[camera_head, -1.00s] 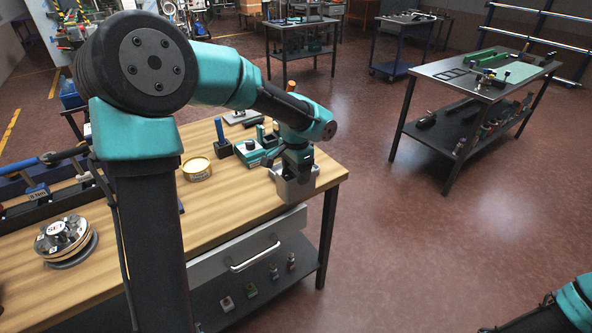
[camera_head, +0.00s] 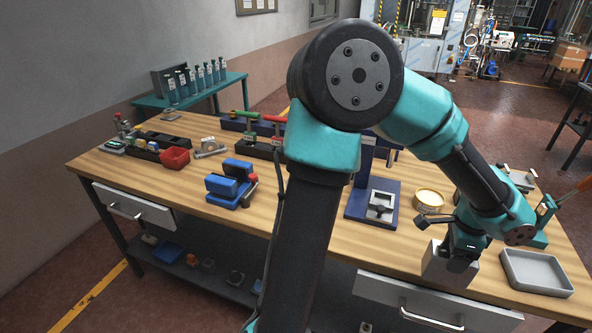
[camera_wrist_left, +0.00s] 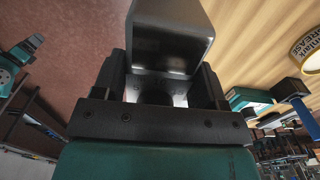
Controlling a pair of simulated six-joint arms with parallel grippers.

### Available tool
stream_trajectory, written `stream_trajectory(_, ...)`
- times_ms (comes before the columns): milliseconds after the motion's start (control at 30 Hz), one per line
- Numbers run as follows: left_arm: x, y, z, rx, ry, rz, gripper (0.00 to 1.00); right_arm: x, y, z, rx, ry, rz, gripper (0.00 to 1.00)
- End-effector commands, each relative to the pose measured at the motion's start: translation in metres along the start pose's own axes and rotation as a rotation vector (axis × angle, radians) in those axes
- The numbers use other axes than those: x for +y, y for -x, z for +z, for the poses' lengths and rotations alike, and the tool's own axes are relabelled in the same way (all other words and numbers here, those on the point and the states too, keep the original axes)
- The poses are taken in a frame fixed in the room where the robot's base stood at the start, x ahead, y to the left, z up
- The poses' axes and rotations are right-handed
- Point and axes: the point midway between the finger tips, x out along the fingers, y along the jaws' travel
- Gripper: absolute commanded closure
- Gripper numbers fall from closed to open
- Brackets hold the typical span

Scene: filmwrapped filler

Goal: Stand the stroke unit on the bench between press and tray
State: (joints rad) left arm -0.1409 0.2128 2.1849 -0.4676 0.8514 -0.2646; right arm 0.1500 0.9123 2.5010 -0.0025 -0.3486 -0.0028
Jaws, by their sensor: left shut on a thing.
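My left gripper (camera_head: 461,246) is shut on a grey metal block, the stroke unit (camera_head: 447,268), over the front edge of the bench (camera_head: 330,244). In the left wrist view the unit (camera_wrist_left: 172,38) sits between the two dark jaws (camera_wrist_left: 165,92). I cannot tell whether its underside touches the bench. The blue press (camera_head: 368,205), with a grey fixture on its base, stands to the left and farther back, partly behind my arm. The shallow grey tray (camera_head: 538,272) lies just right of the unit. My right gripper is out of view.
A yellow-labelled tin (camera_head: 429,200) stands behind the unit. A blue clamp-like device (camera_head: 231,184), a red bin (camera_head: 175,158) and a dark rack (camera_head: 258,148) are farther left. Bare wood lies between press and gripper. A drawer (camera_head: 430,303) is below the front edge.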

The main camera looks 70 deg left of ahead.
Motion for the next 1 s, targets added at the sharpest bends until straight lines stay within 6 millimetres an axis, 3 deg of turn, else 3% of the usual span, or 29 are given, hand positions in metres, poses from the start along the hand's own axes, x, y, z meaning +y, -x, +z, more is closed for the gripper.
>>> stream_trajectory(567, -0.006, 0.0, -0.002, 0.0, 0.001, 0.0, 0.77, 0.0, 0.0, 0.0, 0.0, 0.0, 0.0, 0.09)
stream_trajectory(1000, -0.082, -0.008, -0.024, 0.0, 0.004, 0.0, 0.77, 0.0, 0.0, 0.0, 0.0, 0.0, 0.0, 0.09)
